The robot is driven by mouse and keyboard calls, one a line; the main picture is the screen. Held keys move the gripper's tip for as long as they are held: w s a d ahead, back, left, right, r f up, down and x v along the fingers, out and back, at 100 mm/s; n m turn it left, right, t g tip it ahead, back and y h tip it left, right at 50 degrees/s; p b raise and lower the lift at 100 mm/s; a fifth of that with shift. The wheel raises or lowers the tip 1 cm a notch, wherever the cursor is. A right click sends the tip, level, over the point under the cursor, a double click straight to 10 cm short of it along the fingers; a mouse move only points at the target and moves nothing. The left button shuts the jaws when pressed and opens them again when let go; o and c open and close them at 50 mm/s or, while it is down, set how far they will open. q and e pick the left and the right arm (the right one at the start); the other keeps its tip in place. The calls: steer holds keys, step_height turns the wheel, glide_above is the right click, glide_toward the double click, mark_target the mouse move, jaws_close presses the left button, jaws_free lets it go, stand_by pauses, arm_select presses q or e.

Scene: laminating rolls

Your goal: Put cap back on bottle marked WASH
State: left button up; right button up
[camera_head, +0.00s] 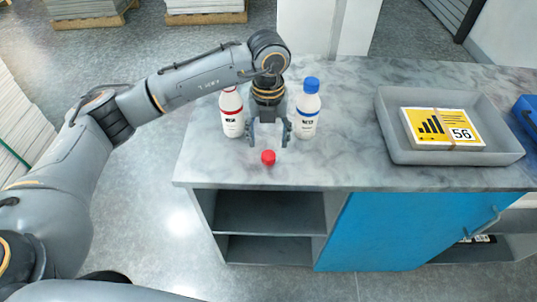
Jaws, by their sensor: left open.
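A red cap (268,157) lies on the grey marbled counter (345,165) near its front edge. A white bottle with a red band (232,116) stands upright at the left; its top is partly hidden by my left arm. A white bottle with a blue cap and blue band (307,108) stands upright to the right. The lettering on both labels is too small to read. My left gripper (268,142) points down between the two bottles, its fingers apart and empty, just behind and above the red cap. My right gripper is not in view.
A grey tray (395,145) holding a banded stack with a yellow card (440,127) marked 56 sits on the right of the counter. A blue container (527,112) is at the far right edge. The counter between bottles and tray is clear.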

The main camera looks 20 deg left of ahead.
mark_target(268, 155)
arm_select(q)
steer(key=shift+f, duration=0.2)
step_height(268, 155, down, 4)
steer(key=shift+s+r+p, duration=0.1)
steer(key=shift+r+p, duration=0.05)
steer(key=shift+p, duration=0.9)
steer(key=shift+f, duration=0.55)
steer(key=c, duration=0.8)
